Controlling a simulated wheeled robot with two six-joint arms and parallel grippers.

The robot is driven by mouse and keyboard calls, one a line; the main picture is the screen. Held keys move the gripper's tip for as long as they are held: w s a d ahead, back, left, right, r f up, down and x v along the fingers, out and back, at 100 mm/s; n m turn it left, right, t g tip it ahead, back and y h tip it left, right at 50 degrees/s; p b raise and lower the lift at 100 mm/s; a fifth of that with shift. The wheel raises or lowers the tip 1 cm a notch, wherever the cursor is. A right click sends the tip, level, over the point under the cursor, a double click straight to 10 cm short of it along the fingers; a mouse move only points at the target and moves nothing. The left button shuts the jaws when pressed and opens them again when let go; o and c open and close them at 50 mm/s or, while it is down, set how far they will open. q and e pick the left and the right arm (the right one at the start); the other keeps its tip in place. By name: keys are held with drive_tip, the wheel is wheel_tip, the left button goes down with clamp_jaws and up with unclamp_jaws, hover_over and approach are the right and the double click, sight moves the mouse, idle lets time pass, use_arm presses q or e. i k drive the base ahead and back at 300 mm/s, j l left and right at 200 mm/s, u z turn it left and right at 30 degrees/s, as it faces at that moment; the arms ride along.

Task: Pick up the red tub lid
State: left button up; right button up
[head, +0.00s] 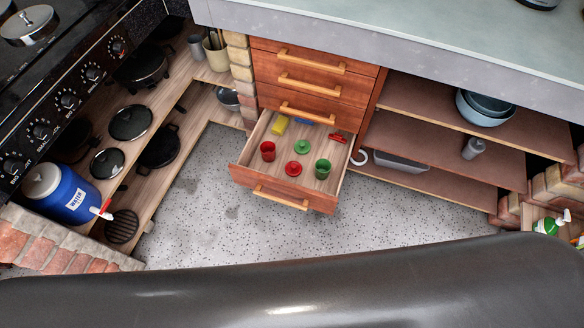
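The red tub lid (293,168) lies in the open drawer (240,172), near its front middle. It is a small round disc with a knob. A red tub (268,151) stands to its left and a green tub (322,168) to its right. A green lid (302,146) lies just behind it. Neither of my grippers shows in the head view.
A yellow block-like item (280,125), a blue item (303,121) and a red item (338,137) lie at the back of the drawer. Closed drawers (310,72) sit above it. Open shelves (420,150) stand to the right, and a blue water jug (72,195) at left. The speckled floor (230,225) before the drawer is clear.

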sight(293, 169)
drive_tip(key=i+j+z, duration=0.35)
drive_tip(key=j, duration=0.25)
drive_tip(key=i+j+z, duration=0.4)
drive_tip(key=j, duration=0.35)
drive_tip(key=i+j+z, duration=0.15)
drive_tip(key=j, duration=0.25)
